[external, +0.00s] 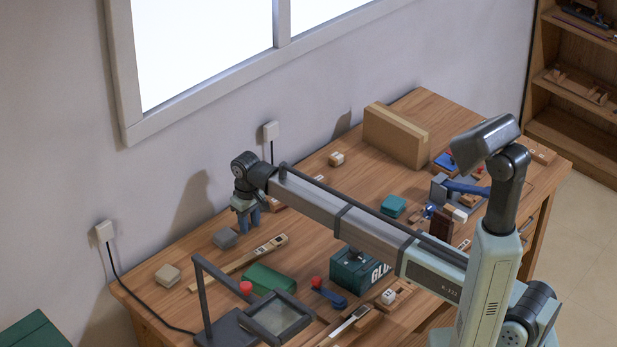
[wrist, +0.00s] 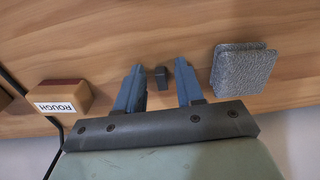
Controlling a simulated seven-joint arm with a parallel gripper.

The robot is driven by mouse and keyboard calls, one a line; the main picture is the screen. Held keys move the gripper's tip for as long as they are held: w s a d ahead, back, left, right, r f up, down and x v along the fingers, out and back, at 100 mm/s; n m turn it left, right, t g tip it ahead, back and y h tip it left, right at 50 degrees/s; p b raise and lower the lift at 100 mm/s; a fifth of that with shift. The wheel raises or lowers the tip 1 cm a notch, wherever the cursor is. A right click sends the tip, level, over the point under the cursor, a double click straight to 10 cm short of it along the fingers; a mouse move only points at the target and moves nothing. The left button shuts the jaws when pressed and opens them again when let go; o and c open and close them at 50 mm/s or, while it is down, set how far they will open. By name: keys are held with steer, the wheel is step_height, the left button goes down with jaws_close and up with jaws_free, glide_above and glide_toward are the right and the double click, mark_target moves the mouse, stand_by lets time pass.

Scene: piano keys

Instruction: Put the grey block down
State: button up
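The grey block (external: 225,238) rests on the wooden table, a little left of my gripper in the external view. In the wrist view the grey block (wrist: 242,68) has a rough, speckled surface and lies to the right of the fingers, apart from them. My gripper (external: 247,219) hangs low over the table near the wall. Its two blue fingers (wrist: 161,82) are spread apart. A small dark piece (wrist: 161,77) shows between them, with gaps on both sides; I cannot tell how far below the fingertips it is.
A block labelled ROUGH (wrist: 62,97) lies left of the fingers in the wrist view. In the external view, a beige block (external: 167,275), a long wooden strip (external: 254,258) and a green case (external: 268,278) lie nearby. The wall rises behind the table.

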mark_target(250, 225)
step_height(250, 225, up, 12)
steer(key=shift+r, duration=0.15)
stand_by(0.6)
